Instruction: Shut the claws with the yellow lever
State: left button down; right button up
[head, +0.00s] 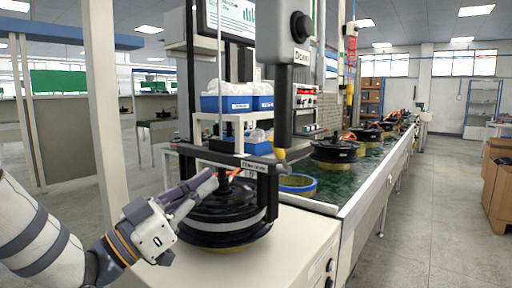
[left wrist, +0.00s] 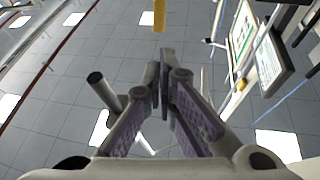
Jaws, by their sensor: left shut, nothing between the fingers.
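My left gripper (head: 210,183) is shut and empty, beside and in front of the black hub motor (head: 225,228) on the pale bench. In the left wrist view its fingertips (left wrist: 162,65) are together. A yellow bar (left wrist: 159,14) shows at the top of that view, beyond the fingertips and apart from them; it may be the yellow lever. A small yellow end (head: 281,155) shows below the dark upright column (head: 284,105) in the head view. A black labelled crossbar (head: 232,158) spans above the motor. I cannot make out the claws. My right gripper is not in view.
A green conveyor (head: 350,172) with several black motors runs away to the right. A blue and yellow ring (head: 297,184) lies at its near end. Blue bins (head: 237,103) stand behind the fixture. The floor (head: 430,220) right of the conveyor is clear.

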pick_arm(q)
jog(key=x, duration=1.4)
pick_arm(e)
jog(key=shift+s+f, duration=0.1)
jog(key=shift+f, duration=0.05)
pick_arm(q)
jog(key=shift+w, duration=0.15)
